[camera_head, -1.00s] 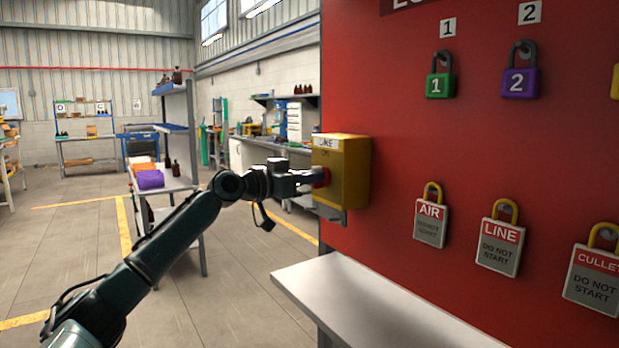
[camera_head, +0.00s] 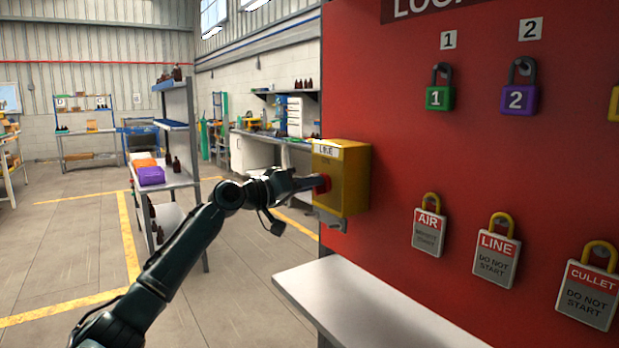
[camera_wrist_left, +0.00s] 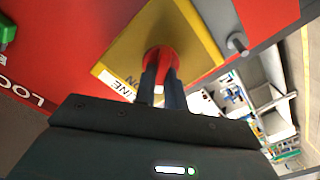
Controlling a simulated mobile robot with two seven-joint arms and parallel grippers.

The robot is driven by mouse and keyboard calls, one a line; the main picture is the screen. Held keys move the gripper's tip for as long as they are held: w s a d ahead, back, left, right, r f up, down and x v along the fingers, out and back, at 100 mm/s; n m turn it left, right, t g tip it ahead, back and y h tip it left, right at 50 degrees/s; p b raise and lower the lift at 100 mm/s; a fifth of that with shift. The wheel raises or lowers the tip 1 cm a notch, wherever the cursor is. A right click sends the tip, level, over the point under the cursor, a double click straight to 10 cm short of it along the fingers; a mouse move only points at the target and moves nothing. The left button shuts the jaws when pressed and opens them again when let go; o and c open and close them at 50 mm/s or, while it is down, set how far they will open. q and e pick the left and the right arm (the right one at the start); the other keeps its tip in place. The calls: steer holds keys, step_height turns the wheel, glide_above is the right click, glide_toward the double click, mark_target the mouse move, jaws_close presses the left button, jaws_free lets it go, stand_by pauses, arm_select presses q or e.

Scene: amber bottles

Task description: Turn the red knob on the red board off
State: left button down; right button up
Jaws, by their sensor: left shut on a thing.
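A yellow box labelled LINE (camera_head: 343,180) is fixed to the left edge of the red board (camera_head: 420,150). The red knob (camera_head: 324,184) sticks out of the box's left face, partly covered by my gripper. In the left wrist view the red knob (camera_wrist_left: 160,58) sits in the middle of the yellow face (camera_wrist_left: 190,35), beside the letters ON and LINE. My left gripper (camera_head: 314,184) reaches the knob from the left, and its two dark fingers (camera_wrist_left: 161,82) are shut on it. My right gripper is not in view.
Padlocks numbered 1 (camera_head: 439,96) and 2 (camera_head: 519,97) hang on the board, with AIR (camera_head: 428,232), LINE (camera_head: 496,258) and CULLET (camera_head: 588,295) tagged locks lower down. A pale shelf (camera_head: 365,305) juts out below the box. A rack (camera_head: 185,150) with bottles stands behind my arm.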

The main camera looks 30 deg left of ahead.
arm_select(q)
steer(key=shift+f+n+p, duration=0.2)
steer(key=shift+n+p, duration=3.05)
steer(key=shift+n, duration=2.05)
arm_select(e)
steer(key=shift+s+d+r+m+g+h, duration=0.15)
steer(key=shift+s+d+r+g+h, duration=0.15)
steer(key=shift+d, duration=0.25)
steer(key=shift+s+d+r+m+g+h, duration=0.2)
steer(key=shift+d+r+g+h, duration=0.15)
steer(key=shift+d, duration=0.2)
arm_select(q)
steer(key=shift+n, duration=0.3)
steer(key=c, duration=1.5)
jaws_free()
steer(key=shift+a, duration=0.1)
steer(key=shift+o, duration=0.2)
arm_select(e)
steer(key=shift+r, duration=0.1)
